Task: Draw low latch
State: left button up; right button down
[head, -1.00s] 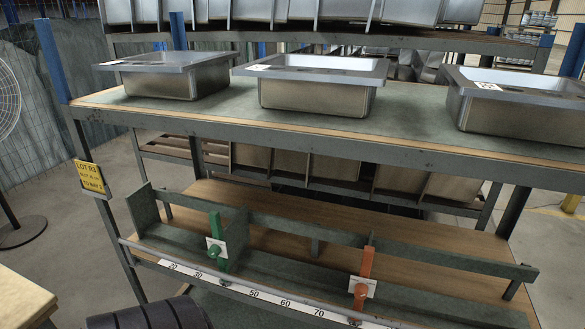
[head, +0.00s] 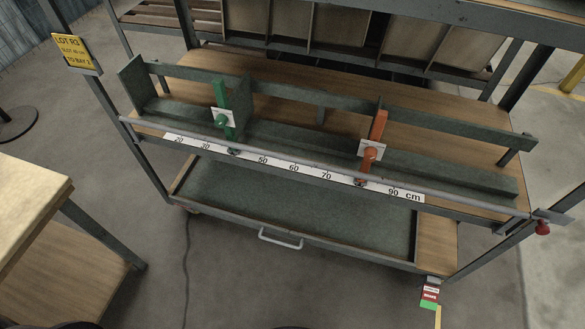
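A red knob (head: 542,227) hangs under a small grey plate (head: 552,216) at the right end of the shelf's front rail, by the right post. Low on the right front corner, a red, white and green tag (head: 430,295) shows beside a yellow strip. Which part is the low latch I cannot tell. Below the shelf is a tray-like green-grey drawer (head: 300,212) with a light bar handle (head: 281,239) at its front. Neither of my grippers is in view.
The shelf above carries a centimetre scale (head: 294,168), a green upright stop (head: 222,112) and an orange one (head: 375,140). A yellow lot sign (head: 71,50) is on the left post. A wooden-topped table (head: 30,200) stands at the left. Floor in front is mostly clear.

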aim_at(542, 229)
jog(key=z, duration=1.8)
